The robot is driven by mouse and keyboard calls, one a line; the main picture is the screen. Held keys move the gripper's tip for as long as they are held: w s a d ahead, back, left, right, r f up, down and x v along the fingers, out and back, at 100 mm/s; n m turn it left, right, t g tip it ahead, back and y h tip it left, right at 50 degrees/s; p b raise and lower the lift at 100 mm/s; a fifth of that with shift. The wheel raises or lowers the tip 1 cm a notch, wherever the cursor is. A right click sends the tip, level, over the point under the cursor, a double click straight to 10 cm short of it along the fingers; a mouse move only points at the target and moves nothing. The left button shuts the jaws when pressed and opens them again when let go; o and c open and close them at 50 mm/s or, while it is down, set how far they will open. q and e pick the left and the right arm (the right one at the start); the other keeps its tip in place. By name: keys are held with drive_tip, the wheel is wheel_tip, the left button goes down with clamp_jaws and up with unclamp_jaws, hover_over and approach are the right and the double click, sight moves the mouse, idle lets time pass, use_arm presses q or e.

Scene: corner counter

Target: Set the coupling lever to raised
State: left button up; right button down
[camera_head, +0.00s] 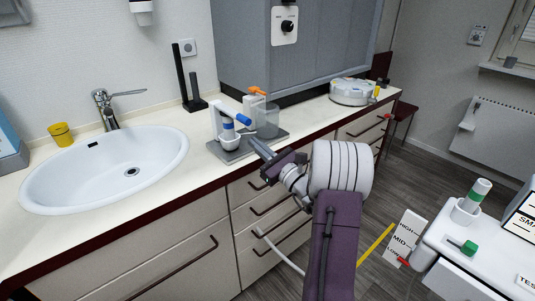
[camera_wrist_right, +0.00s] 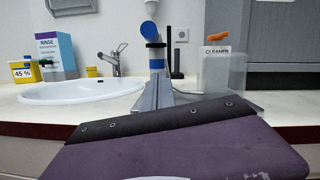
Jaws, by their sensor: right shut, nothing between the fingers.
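A white stand (camera_head: 216,123) on a grey tray (camera_head: 236,153) has a blue lever (camera_head: 237,117), which I take to be the coupling lever. It slants slightly down to the right. Its blue end (camera_wrist_right: 149,29) shows in the right wrist view, above a blue-banded cylinder (camera_wrist_right: 156,55). In the head view this cylinder (camera_head: 229,130) stands in a white cup (camera_head: 231,143). My right gripper (camera_head: 259,147) is shut and empty, its fingers (camera_wrist_right: 155,94) pointing at the stand from the counter's front, lower than the lever. Whether it touches anything there is unclear. My left gripper is out of view.
A clear container (camera_head: 267,122) and an orange-topped cleaner bottle (camera_head: 256,98) stand right of the lever. A sink (camera_head: 105,172) lies left, and a dark upright holder (camera_head: 185,80) stands behind. A white round device (camera_head: 352,92) sits farther right.

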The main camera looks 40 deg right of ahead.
drive_tip(key=r, duration=0.1)
drive_tip(key=w+r, duration=0.1)
drive_tip(key=a+r, duration=0.1)
drive_tip(key=r, duration=0.1)
drive_tip(key=shift+w+r+p, duration=0.1)
drive_tip(key=shift+w+p, duration=0.15)
drive_tip(key=shift+p, duration=0.15)
